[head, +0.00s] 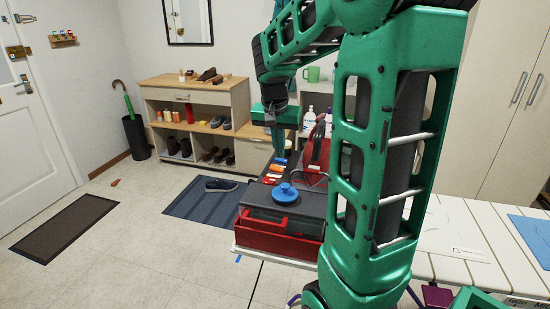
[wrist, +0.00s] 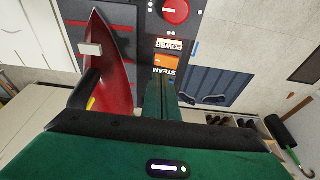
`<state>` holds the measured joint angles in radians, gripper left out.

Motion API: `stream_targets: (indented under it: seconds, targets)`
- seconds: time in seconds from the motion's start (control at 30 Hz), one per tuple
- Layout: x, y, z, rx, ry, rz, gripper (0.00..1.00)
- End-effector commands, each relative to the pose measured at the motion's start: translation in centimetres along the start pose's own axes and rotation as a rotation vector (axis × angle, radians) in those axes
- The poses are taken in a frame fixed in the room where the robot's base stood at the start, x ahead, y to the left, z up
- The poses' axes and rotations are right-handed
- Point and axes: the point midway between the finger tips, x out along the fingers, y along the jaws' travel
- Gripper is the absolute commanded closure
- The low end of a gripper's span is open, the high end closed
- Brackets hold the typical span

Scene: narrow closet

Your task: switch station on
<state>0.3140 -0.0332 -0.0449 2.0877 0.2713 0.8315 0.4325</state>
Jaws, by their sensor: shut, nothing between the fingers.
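The station (head: 255,197) is a dark grey box with a red front part, standing on a light board. A red iron (head: 317,155) rests on its right side; it also shows at left in the wrist view (wrist: 108,70). In the wrist view a panel has a red dial (wrist: 175,10), a POWER label (wrist: 168,45), an orange switch (wrist: 166,60) and a STEAM label (wrist: 165,71). My gripper (head: 279,152) is shut and empty, pointing down above the panel's far end. In the wrist view its fingers (wrist: 160,88) are close to the STEAM label; contact cannot be told.
A wooden shoe shelf (head: 195,95) is behind. My arm hides much of the station's right side.

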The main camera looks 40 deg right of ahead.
Motion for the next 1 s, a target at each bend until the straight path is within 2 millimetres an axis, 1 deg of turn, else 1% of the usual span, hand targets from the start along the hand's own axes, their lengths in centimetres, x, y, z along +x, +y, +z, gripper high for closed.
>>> stream_targets:
  seconds: [0.03, 0.3, 0.4, 0.5, 0.6, 0.7, 1.0]
  targets:
    - [-1.1, 0.1, -0.4, 0.001, 0.004, -0.004, 1.0]
    - [-6.4, 1.9, -0.4, 0.001, 0.004, -0.003, 1.0]
    - [-8.1, 2.4, -0.3, 0.001, 0.003, -0.003, 1.0]
    - [-9.2, 2.8, -0.3, 0.0, 0.002, -0.002, 1.0]
    - [-10.0, 3.1, -0.3, 0.001, 0.002, -0.001, 1.0]
    - [-10.4, 3.2, -0.2, 0.0, 0.0, -0.001, 1.0]
    - [-10.5, 3.3, -0.2, 0.0, -0.001, 0.0, 1.0]
